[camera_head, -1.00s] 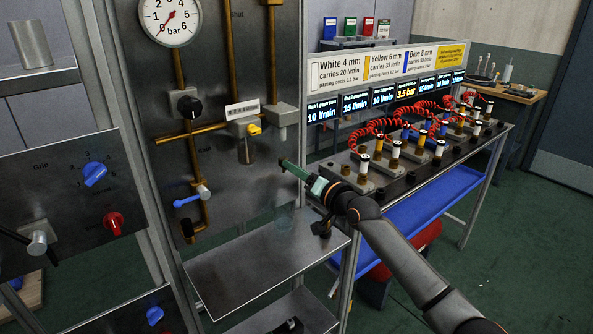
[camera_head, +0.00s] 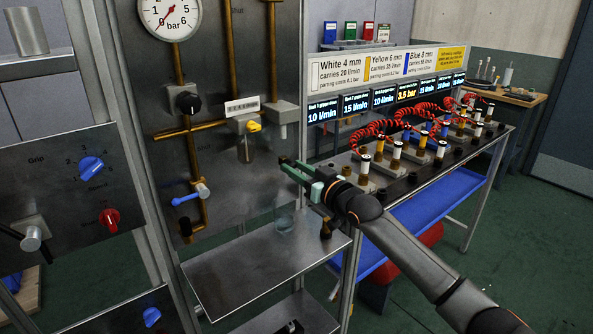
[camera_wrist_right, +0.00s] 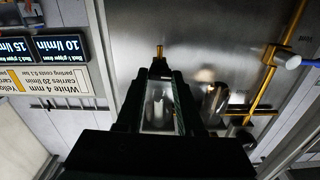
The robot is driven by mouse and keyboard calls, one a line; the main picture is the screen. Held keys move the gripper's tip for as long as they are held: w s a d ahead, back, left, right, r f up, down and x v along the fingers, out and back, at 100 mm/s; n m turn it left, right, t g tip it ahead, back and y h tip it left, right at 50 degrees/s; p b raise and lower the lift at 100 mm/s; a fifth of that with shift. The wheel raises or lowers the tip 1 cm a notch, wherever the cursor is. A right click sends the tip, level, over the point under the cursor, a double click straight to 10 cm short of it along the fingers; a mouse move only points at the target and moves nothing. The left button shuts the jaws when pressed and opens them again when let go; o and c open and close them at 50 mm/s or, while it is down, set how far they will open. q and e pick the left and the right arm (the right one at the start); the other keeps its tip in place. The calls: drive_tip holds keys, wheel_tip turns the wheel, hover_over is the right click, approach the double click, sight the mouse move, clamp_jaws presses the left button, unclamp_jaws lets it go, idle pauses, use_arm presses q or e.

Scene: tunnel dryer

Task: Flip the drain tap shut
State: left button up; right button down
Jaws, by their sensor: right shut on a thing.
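My right gripper (camera_head: 287,165) reaches in front of the metal panel, below a grey fitting (camera_head: 284,113) on a brass pipe. Its fingers are shut, and in the wrist view a small brass piece (camera_wrist_right: 159,51) shows at their tips. The tips hide most of the contact, and I cannot tell whether this piece is the drain tap. A blue lever (camera_head: 189,197) sits on a brass pipe to the left, apart from the gripper; it also shows in the wrist view (camera_wrist_right: 312,63). My left gripper is not in view.
A clear beaker (camera_head: 284,220) stands on a metal shelf (camera_head: 235,268) below the gripper. A grey block with a yellow knob (camera_head: 254,126) is to its left. A bench with several fittings and red coiled hoses (camera_head: 375,128) stands close on the right.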

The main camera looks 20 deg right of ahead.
drive_tip(key=shift+n, duration=0.5)
drive_tip(key=c, duration=0.5)
unclamp_jaws()
drive_tip(key=shift+c, duration=0.2)
drive_tip(key=b+v, duration=0.1)
drive_tip(key=v, duration=1.1)
drive_tip(key=shift+s, duration=0.25)
